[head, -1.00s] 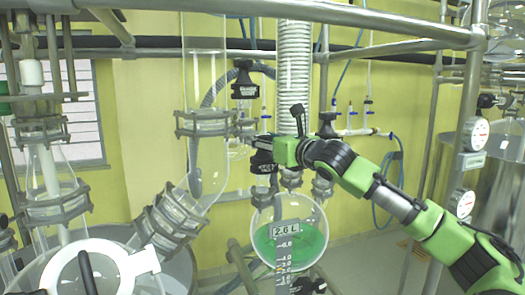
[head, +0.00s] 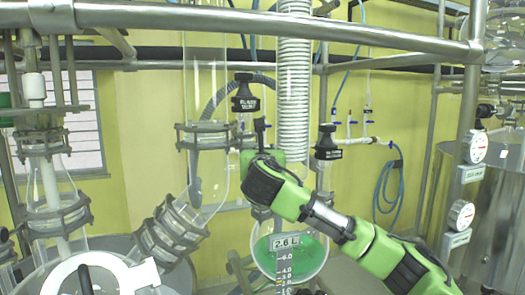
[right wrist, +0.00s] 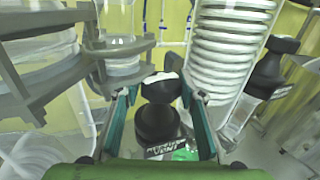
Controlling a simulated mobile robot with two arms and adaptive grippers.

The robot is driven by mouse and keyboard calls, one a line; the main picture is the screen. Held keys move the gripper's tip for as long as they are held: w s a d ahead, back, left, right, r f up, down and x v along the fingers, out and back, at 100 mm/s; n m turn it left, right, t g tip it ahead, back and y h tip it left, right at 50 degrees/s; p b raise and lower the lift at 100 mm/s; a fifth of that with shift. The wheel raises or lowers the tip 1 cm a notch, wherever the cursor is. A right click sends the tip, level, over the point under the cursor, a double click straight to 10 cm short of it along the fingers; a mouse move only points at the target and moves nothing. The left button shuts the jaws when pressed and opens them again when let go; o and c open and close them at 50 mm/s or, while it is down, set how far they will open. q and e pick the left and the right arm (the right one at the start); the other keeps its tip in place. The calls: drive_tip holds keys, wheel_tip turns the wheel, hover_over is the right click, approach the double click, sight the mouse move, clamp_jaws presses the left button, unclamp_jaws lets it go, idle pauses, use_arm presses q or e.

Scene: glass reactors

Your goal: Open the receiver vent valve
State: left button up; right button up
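In the right wrist view, a black valve knob (right wrist: 160,88) on a black body sits between the two teal fingers of my right gripper (right wrist: 160,98). The fingers stand on either side of the knob, with a narrow gap visible. A label (right wrist: 172,150) below the knob is partly hidden and appears to include "VENT". In the head view, my green right arm comes in from the right and its end (head: 262,165) hides the fingers and that valve. The round receiver (head: 300,252) below holds green liquid and shows 2.6 L. My left gripper is not in view.
Other black labelled valves stand nearby, one above left (head: 245,96) and one to the right (head: 327,142). The white coil condenser (head: 294,100) rises just behind the gripper. A glass column (head: 205,90) with clamps is left, and metal rails cross above.

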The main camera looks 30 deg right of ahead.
drive_tip(key=shift+d, duration=0.1)
drive_tip(key=c, duration=0.3)
drive_tip(key=n+y+p, duration=0.1)
drive_tip(key=n+t+y+p, duration=0.1)
drive_tip(key=y, duration=0.1)
drive_tip(key=n+t+y+p, duration=0.1)
drive_tip(key=shift+s+d+r+y, duration=0.1)
drive_tip(key=shift+d+r+y, duration=0.15)
drive_tip(key=shift+y, duration=0.15)
drive_tip(key=shift+c, duration=0.2)
drive_tip(key=shift+a+f+n+t+y+p, duration=0.1)
drive_tip(key=shift+n+t+y+p, duration=0.25)
drive_tip(key=shift+n+y, duration=0.65)
drive_tip(key=shift+y, duration=0.2)
drive_tip(key=shift+f+n+y, duration=0.15)
drive_tip(key=shift+n+y, duration=0.15)
drive_tip(key=shift+y, duration=0.2)
drive_tip(key=shift+a+n+y, duration=0.15)
drive_tip(key=shift+n+y, duration=1.25)
drive_tip(key=shift+y, duration=0.8)
drive_tip(key=shift+a, duration=0.1)
drive_tip(key=o, duration=0.9)
